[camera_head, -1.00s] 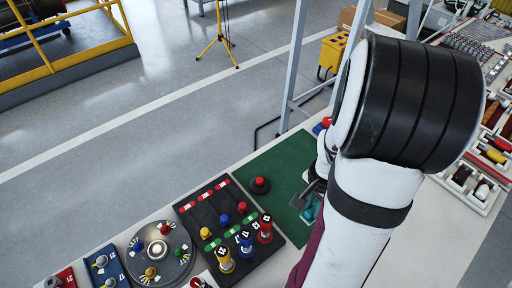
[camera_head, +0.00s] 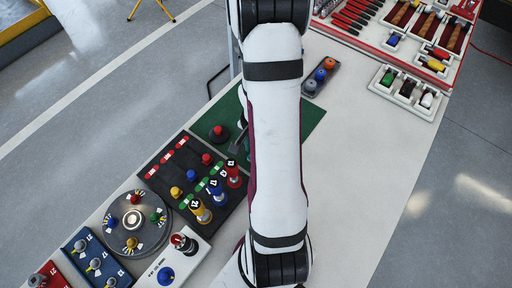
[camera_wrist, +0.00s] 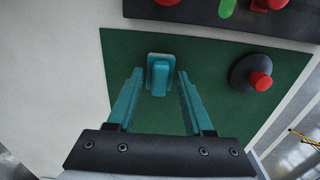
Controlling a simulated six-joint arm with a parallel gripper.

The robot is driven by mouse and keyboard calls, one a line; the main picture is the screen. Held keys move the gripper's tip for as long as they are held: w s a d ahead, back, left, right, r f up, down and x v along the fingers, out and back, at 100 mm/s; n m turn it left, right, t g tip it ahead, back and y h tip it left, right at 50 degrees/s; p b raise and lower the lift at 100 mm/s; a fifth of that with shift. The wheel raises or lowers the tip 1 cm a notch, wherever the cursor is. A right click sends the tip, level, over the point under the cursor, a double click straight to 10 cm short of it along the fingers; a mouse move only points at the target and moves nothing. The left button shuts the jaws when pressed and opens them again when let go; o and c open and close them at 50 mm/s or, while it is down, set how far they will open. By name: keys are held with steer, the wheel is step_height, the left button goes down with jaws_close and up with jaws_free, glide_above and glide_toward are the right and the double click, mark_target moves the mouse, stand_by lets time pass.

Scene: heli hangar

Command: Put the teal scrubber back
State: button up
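The teal scrubber (camera_wrist: 159,73) is a small block with a raised grip, lying on the green mat (camera_wrist: 218,115) in the wrist view. My gripper (camera_wrist: 159,92) is open, with one teal finger to each side of the scrubber. The fingertips are near it with visible gaps on both sides, and nothing is held. I cannot tell how high the fingers are above the mat. In the head view my gripper (camera_head: 238,146) is mostly hidden by my arm over the green mat (camera_head: 206,118), and the scrubber is hidden there.
A red button on a round black base (camera_head: 218,132) stands on the mat, right of the scrubber in the wrist view (camera_wrist: 255,75). A dark panel (camera_head: 168,173) with pegs borders the mat. A tray with colored knobs (camera_head: 319,76) stands beyond. The white table (camera_head: 375,150) is clear at right.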

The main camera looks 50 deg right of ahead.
step_height(320, 180, up, 12)
steer(key=a+r+n, duration=0.3)
steer(key=a, duration=0.4)
steer(key=a+r+n, duration=0.3)
steer(key=a, duration=0.4)
steer(key=s+a+r+n+y, duration=0.1)
steer(key=s+a+n, duration=0.5)
steer(key=a, duration=0.4)
steer(key=shift+s+a+r+y, duration=0.35)
steer(key=shift+s+y, duration=0.05)
